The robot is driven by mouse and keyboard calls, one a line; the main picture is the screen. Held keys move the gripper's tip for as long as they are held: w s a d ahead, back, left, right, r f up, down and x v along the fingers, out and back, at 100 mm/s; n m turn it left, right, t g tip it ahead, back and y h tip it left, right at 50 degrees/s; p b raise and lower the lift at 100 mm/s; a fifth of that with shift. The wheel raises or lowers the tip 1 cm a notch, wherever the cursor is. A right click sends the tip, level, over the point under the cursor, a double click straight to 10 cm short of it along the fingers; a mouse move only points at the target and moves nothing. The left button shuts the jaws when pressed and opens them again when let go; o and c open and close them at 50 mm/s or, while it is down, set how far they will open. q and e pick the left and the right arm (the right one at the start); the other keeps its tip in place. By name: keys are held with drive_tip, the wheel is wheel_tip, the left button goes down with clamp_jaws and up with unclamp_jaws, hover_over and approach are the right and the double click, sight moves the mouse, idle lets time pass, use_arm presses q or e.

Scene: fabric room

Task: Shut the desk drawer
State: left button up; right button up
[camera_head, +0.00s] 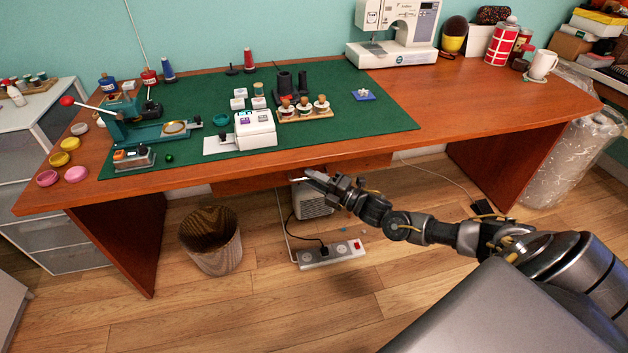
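The wooden desk (470,98) stands against the wall with a green mat on its top. The desk drawer (250,182) shows as a low reddish-brown front under the middle of the desk's front edge. From this steep angle I cannot tell how far it stands out. My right gripper (312,177) is at the drawer front, just below the desk edge, its fingers pointing left. I cannot tell whether it touches the drawer or whether its fingers are apart. My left gripper is not in view.
A sewing machine (396,32), a green hand press (135,125) and spools stand on the desk. The floor right of the strip is fairly clear.

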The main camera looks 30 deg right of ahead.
clamp_jaws()
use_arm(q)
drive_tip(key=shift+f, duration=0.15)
use_arm(e)
drive_tip(key=shift+w, duration=0.1)
drive_tip(key=shift+w+d, duration=0.3)
drive_tip(key=shift+w, duration=0.25)
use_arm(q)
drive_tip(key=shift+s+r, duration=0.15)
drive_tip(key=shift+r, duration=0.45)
use_arm(e)
drive_tip(key=shift+r, duration=0.1)
unclamp_jaws()
drive_tip(key=shift+w, duration=0.15)
drive_tip(key=shift+s, duration=0.2)
